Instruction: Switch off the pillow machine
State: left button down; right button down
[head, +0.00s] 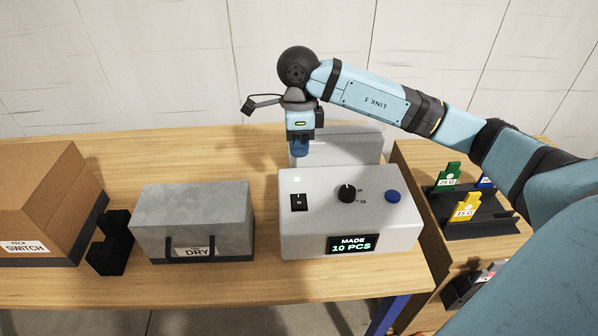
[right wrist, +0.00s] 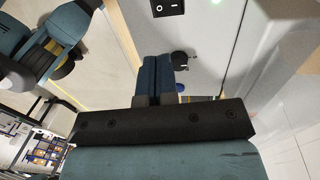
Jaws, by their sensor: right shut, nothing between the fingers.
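The pillow machine (head: 310,237) is a light grey box on the wooden table. Its top carries a black rocker switch (head: 299,202) at the left, a black knob (head: 347,193) in the middle and a blue button (head: 393,196) at the right. A small pale light (head: 297,180) glows behind the switch. The front display (head: 353,244) reads "MADE 10 PCS". My right gripper (head: 300,150) is shut and empty, fingers down, above the machine's back left, apart from the switch. The right wrist view shows its closed blue fingers (right wrist: 158,70) and the switch (right wrist: 167,8). My left gripper is not seen.
Left of the machine stand a grey "DRY" box (head: 190,215), a black holder (head: 111,243) and a cardboard "SWITCH" box (head: 35,200). A grey panel (head: 350,148) rises behind the machine. A black rack (head: 475,210) with coloured weight tags sits at the right.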

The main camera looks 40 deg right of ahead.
aim_at(300, 203)
jog(key=f+p, duration=0.1)
jog(key=f, duration=0.3)
jog(key=s+f+p, duration=0.1)
jog(key=f, duration=0.3)
jog(key=a+f+p, duration=0.1)
jog(key=f, duration=0.4)
jog(key=shift+s, duration=0.3)
jog(key=shift+f+b, duration=0.25)
jog(key=shift+b, duration=0.1)
jog(key=f+t+b, duration=0.1)
jog(key=b, duration=0.1)
jog(key=shift+s+a+f+h+b, duration=0.1)
jog(key=shift+s+h+b, duration=0.05)
jog(key=shift+h+b, duration=0.2)
jog(key=shift+s+r+p, duration=0.15)
jog(key=shift+r+p, duration=0.25)
jog(key=shift+r, duration=0.05)
jog(key=shift+f, duration=0.1)
